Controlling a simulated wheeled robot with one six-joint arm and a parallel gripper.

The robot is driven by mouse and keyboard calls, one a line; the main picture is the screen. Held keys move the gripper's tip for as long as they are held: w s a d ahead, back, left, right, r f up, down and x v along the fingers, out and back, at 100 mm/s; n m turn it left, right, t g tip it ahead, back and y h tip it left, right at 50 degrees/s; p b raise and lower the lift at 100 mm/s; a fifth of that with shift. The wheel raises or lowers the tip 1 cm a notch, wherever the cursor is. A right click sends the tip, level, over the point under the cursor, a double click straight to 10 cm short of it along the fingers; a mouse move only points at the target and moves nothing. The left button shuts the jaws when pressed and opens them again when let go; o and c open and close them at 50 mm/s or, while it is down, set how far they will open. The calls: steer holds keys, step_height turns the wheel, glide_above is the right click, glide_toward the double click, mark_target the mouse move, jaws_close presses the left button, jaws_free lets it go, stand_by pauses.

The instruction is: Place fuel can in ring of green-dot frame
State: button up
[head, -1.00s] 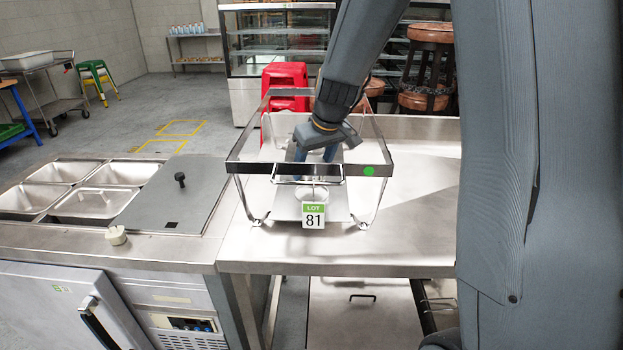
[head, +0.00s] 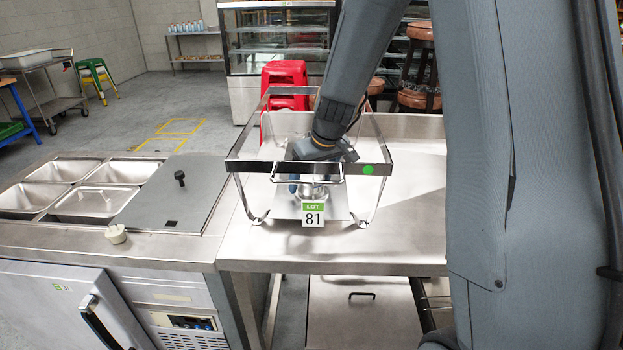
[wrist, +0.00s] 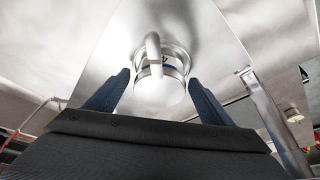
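The frame with a green dot (head: 368,169) is a chrome stand with a rectangular top rim, on the steel counter. The fuel can (wrist: 158,92) is a white-topped cylinder with a dark blue band in the wrist view. A shiny metal ring (wrist: 181,52) shows around or just behind it, with a bent handle-like bar in front. In the head view a silvery-white shape (head: 313,190) stands low inside the frame, partly hidden by my gripper and the rim. My gripper (wrist: 160,76) reaches down inside the frame, one finger either side of the can, with narrow gaps showing.
A grey lid (head: 165,205) and recessed pans (head: 65,172) are on the left unit, with a small cream knob (head: 116,234). The counter right of the frame is clear. Red stools (head: 284,85) stand behind.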

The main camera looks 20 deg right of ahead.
steer(key=shift+r, duration=0.55)
steer(key=b+v, duration=0.2)
steer(key=v, duration=0.9)
steer(key=shift+s+d+r, duration=0.1)
steer(key=shift+s, duration=0.05)
